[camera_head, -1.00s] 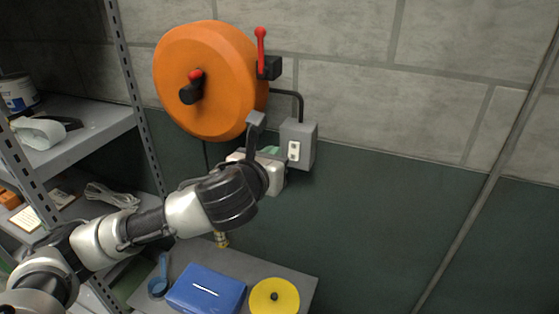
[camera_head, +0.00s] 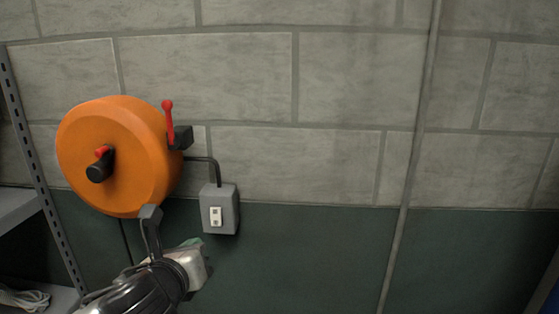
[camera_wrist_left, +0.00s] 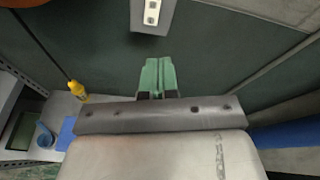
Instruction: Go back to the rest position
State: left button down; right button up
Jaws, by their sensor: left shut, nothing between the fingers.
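My left gripper (camera_head: 192,243) is at the bottom left of the head view, just below the grey outlet box (camera_head: 219,210) on the wall. Its wrist hides most of it. In the left wrist view its green fingers (camera_wrist_left: 158,76) are together with nothing between them. They point towards the dark green lower wall, with the outlet box (camera_wrist_left: 152,12) beyond them at the top. Whether the fingers touch the wall I cannot tell. My right gripper is in neither view.
An orange reel (camera_head: 112,157) with a red lever (camera_head: 168,120) hangs on the wall, above my left arm. A metal shelf (camera_head: 38,180) stands at the left edge.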

pick_arm(q)
jog(key=s+d+f+n+g, duration=0.1)
jog(key=s+f+n+g, duration=0.1)
jog(key=s+f+n, duration=0.4)
jog(key=s+d+f+n+g, duration=0.1)
jog(key=s+f+n+g, duration=0.2)
jog(key=f+n, duration=0.6)
jog(key=s+a+f+n+g, duration=0.3)
jog(key=s+f+n, duration=0.4)
jog(key=s+n, duration=0.15)
jog(key=s+a+f+n+g, duration=0.2)
jog(key=s+f+n+g, duration=0.2)
jog(key=s+f+n, duration=0.4)
notch_tip(320, 180, down, 29)
jog(key=b, duration=0.6)
jog(key=s+a+f+g+b, duration=0.1)
jog(key=s+f+b, duration=0.1)
jog(key=s+f, duration=0.6)
jog(key=s+a+f+g+y+b, duration=0.1)
jog(key=s+f+b, duration=0.2)
jog(key=s+f, duration=0.6)
notch_tip(320, 180, down, 6)
jog(key=shift+s+a+r, duration=0.15)
jog(key=shift+a+r, duration=0.05)
jog(key=shift+a, duration=0.15)
